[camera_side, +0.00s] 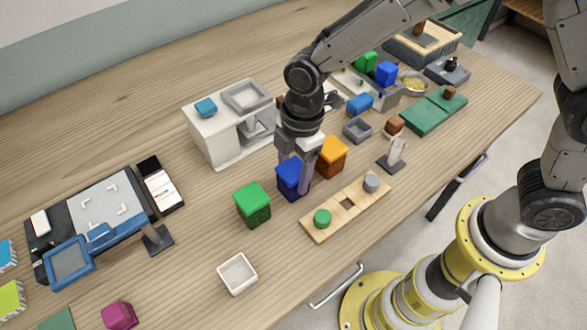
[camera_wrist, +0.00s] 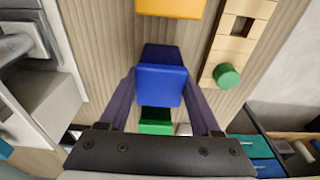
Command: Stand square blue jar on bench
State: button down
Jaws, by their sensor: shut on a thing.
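The square blue jar (camera_side: 291,178) is between the two fingers of my gripper (camera_side: 298,178) in the side view. In the wrist view the blue jar (camera_wrist: 161,82) fills the gap between the fingers of my gripper (camera_wrist: 161,88), which are shut on it. The jar looks upright, over or on the wooden bench (camera_side: 190,256). I cannot tell whether its base touches the bench. Part of the jar is hidden by a finger in the side view.
A green jar (camera_side: 253,204) stands left of the blue jar and an orange jar (camera_side: 331,157) right of it, both close. A wooden block with holes (camera_side: 322,230) lies in front, holding a green peg (camera_side: 322,218). A white machine (camera_side: 214,142) stands behind. A white tray (camera_side: 237,273) sits near the front edge.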

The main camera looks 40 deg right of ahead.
aim_at(299, 166)
jog(key=shift+f, duration=0.15)
jog(key=shift+c, duration=0.4)
grip_release()
notch_tip(299, 166, up, 12)
jog(key=d, duration=0.1)
jog(key=s+d+r+m+t, duration=0.25)
jog(key=d+r+m, duration=0.25)
jog(key=d, duration=0.4)
jog(key=s+d+m+t+h, duration=0.1)
jog(key=s+d+m+t, duration=0.2)
jog(key=s+d+m, duration=1)
jog(key=shift+s+d+r, duration=0.35)
jog(key=shift+s+d, duration=0.4)
jog(key=shift+s, duration=0.05)
